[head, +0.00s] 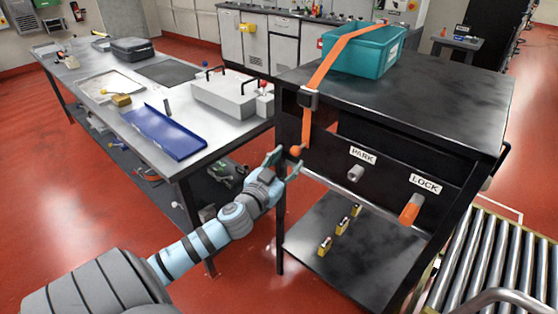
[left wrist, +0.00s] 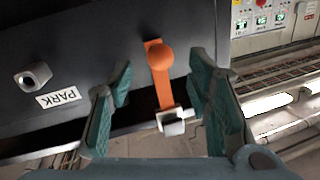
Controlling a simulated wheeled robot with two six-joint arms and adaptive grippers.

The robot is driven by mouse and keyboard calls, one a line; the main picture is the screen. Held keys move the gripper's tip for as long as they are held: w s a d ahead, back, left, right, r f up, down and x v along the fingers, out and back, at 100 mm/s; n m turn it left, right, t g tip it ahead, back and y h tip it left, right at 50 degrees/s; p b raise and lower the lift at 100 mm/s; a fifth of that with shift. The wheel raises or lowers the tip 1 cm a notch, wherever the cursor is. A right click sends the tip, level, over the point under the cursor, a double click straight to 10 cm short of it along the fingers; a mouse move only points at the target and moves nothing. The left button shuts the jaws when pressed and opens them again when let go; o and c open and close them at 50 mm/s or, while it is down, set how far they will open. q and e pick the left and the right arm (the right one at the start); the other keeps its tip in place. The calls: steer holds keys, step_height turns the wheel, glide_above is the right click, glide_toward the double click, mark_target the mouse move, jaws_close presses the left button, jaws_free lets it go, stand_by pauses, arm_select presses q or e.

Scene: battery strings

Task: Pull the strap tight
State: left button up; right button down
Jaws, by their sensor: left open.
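An orange strap (head: 318,78) runs over a teal crate (head: 372,58) on the black cart top and down the cart's front through a dark buckle (head: 309,99). The strap's tail ends in an orange ball (head: 296,151). In the left wrist view the ball (left wrist: 163,58) and the strap tail (left wrist: 160,88) show between my fingers, with the buckle (left wrist: 172,122) beyond. My left gripper (head: 283,163) is open at the ball, its fingers on either side and not closed on it. Whether they touch it I cannot tell. My right gripper is not in view.
The black cart (head: 440,95) has a PARK socket (head: 355,173) and an orange handle at LOCK (head: 410,209). Small brass blocks sit on its lower shelf (head: 350,245). A workbench with a blue tray (head: 163,132) stands left; a roller conveyor (head: 490,265) stands right.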

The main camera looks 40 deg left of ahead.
arm_select(q)
steer(key=v, duration=0.6)
steer(key=shift+s, duration=0.15)
